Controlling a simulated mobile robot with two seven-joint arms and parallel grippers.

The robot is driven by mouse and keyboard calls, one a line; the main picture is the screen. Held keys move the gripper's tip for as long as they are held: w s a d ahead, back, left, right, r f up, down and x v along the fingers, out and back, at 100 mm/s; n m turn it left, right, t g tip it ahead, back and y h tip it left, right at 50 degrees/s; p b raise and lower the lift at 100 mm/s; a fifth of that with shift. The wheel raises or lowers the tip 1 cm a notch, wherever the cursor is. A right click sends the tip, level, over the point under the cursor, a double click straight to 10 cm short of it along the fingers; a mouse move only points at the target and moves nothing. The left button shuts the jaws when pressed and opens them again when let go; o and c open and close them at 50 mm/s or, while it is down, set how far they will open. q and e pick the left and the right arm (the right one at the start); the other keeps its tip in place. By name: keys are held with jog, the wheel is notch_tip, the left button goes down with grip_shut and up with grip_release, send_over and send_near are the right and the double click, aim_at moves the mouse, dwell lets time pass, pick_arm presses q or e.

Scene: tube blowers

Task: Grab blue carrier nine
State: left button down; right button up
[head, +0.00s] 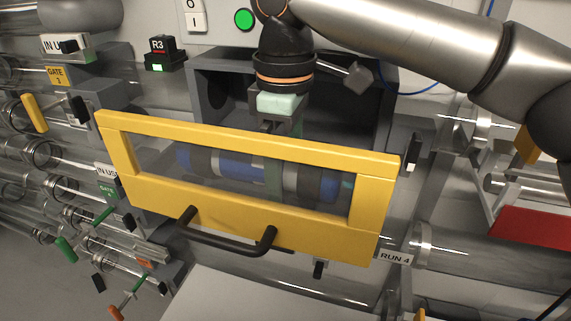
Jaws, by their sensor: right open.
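A blue carrier (236,165) with dark and light grey bands lies lengthwise inside the station, seen through the clear window of the yellow-framed door (245,225). No number on it can be read. My right gripper (272,128) comes down from above, behind the door's top rail, over the middle of the carrier. It is open; its fingertips are partly hidden by the rail and window, so I cannot tell whether they touch the carrier. My left gripper is out of view.
The grey station housing (208,83) surrounds the dark opening behind my gripper. A black handle (225,245) sticks out from the door. Clear tubes with coloured levers (35,113) crowd the left. A tube labelled RUN 4 (480,252) and a red panel (535,233) are at right.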

jog(key=c, duration=1.5)
